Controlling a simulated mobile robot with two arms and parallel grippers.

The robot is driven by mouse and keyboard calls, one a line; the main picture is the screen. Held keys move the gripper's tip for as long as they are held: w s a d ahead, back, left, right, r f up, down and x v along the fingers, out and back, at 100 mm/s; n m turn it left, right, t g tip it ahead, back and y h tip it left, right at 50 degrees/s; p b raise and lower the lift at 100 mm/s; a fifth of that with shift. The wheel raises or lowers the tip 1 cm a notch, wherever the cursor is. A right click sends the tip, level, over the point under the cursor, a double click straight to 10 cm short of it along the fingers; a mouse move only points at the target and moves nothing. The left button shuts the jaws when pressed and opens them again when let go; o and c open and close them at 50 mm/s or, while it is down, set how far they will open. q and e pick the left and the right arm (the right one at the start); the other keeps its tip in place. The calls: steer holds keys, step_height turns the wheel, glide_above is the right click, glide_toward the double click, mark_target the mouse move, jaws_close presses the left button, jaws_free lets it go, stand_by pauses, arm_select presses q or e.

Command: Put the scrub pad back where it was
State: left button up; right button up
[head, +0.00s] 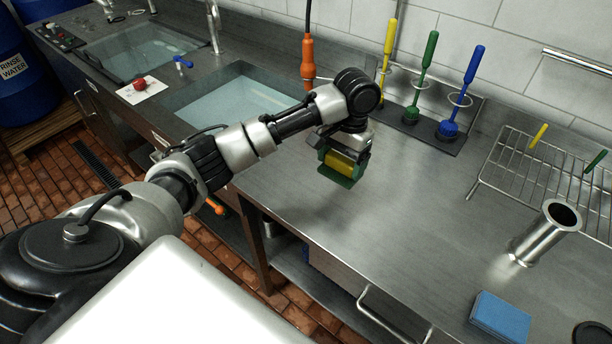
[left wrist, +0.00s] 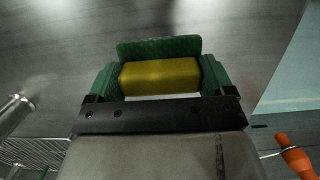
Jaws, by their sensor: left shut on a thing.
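The scrub pad is a yellow block with a green layer (head: 341,165), held in my left gripper (head: 345,153). It shows in the left wrist view as a yellow block (left wrist: 160,77) between two green fingers, with the green layer on its far side. My left gripper is shut on it, above the steel counter (head: 400,215) to the right of the sink. Whether the pad touches the counter is hard to tell; it appears raised. My right gripper is not in view.
A water-filled sink (head: 228,103) lies left of the pad. Yellow, green and blue brushes (head: 465,85) stand in a rack behind. A wire rack (head: 560,175), metal cylinder (head: 535,243) and blue pad (head: 502,315) are right. An orange-handled hose (head: 308,62) hangs behind. The middle counter is clear.

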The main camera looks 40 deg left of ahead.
arm_select(q)
steer(key=a+f, duration=0.1)
steer(key=a, duration=0.1)
steer(key=a+f+p, duration=0.1)
steer(key=a+f, duration=0.1)
steer(key=a, duration=0.1)
steer(key=a+f, duration=0.1)
steer(key=a, duration=0.2)
steer(key=shift+s+f, duration=0.3)
steer(key=shift+a+f, duration=0.15)
steer(key=shift+f, duration=0.1)
steer(key=shift+f+p, duration=0.55)
steer(key=shift+f, duration=1.35)
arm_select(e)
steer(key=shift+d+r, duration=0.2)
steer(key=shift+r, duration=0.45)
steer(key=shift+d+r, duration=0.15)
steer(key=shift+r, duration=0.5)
arm_select(q)
steer(key=shift+f, duration=0.1)
steer(key=o, duration=0.8)
steer(key=shift+c, duration=0.2)
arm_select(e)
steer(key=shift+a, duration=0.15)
